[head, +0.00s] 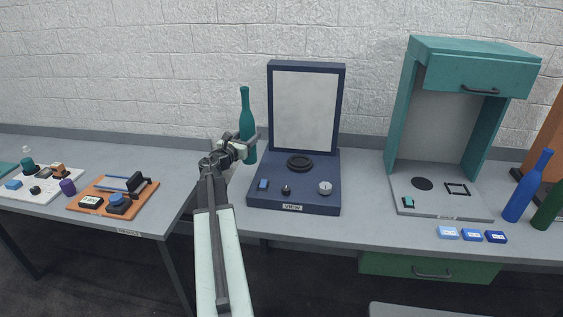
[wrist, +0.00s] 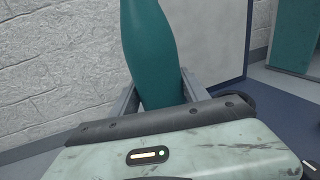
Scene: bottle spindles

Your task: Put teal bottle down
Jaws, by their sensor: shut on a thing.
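The teal bottle (head: 247,122) stands upright in my gripper (head: 250,142) in the head view, left of the navy VIEW station. In the wrist view the teal bottle (wrist: 152,55) fills the upper middle, between the two grey fingers of my gripper (wrist: 155,95). My gripper is shut on it. The bottle's top is cut off in the wrist view, and its lower part is hidden there behind my wrist housing. In the head view I cannot tell whether its base touches the table.
The navy VIEW station (head: 293,196) has a dark round ring (head: 300,162), knobs and an upright pale panel (head: 305,110). A teal cabinet (head: 398,110) stands to the right, with a blue bottle (head: 527,190) and a green bottle (head: 548,208) beyond. An orange tray (head: 100,208) lies on the left table.

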